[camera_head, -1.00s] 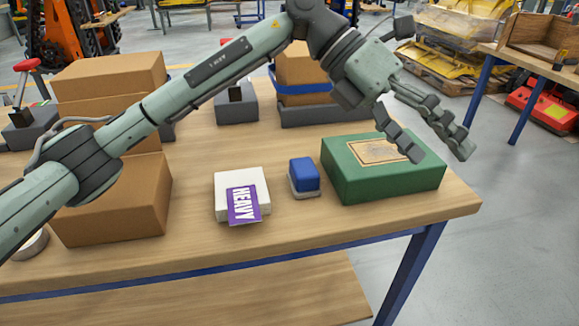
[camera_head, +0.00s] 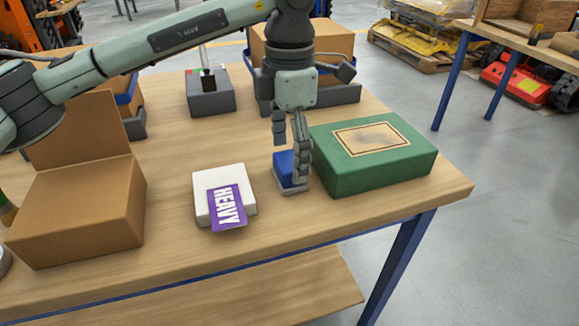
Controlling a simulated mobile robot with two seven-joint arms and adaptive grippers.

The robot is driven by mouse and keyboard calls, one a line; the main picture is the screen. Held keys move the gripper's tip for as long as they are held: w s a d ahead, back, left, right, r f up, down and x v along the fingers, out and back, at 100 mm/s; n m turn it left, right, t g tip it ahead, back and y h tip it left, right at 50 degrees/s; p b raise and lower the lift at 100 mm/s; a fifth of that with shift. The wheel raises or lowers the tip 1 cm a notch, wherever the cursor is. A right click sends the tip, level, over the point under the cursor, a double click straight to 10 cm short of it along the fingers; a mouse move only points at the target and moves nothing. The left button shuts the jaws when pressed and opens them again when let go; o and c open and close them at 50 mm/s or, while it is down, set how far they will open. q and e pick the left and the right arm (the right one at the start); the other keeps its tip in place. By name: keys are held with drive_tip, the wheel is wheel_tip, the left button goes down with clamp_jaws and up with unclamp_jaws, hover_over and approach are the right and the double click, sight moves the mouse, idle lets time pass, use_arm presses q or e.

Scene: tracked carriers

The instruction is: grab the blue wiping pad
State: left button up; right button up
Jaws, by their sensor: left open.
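The blue wiping pad (camera_head: 283,168) is a small blue block with a grey base. It sits on the wooden table between the white box and the green box. My left gripper (camera_head: 290,162) points down over the pad, with its fingers apart. One finger hides the pad's right part, and the other is at its upper left side. I cannot tell whether the fingers touch it. My right gripper does not show.
The green box (camera_head: 400,170) stands close on the right. A brown carton (camera_head: 75,215) is at the left. The table front (camera_head: 270,235) is clear.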

use_arm(q)
wheel_tip(320, 180, down, 2)
drive_tip(key=shift+f, duration=0.15)
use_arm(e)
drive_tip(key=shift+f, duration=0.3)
use_arm(q)
drive_tip(key=shift+c, duration=0.6)
drive_tip(key=c, duration=1.1)
drive_tip(key=shift+c, duration=0.2)
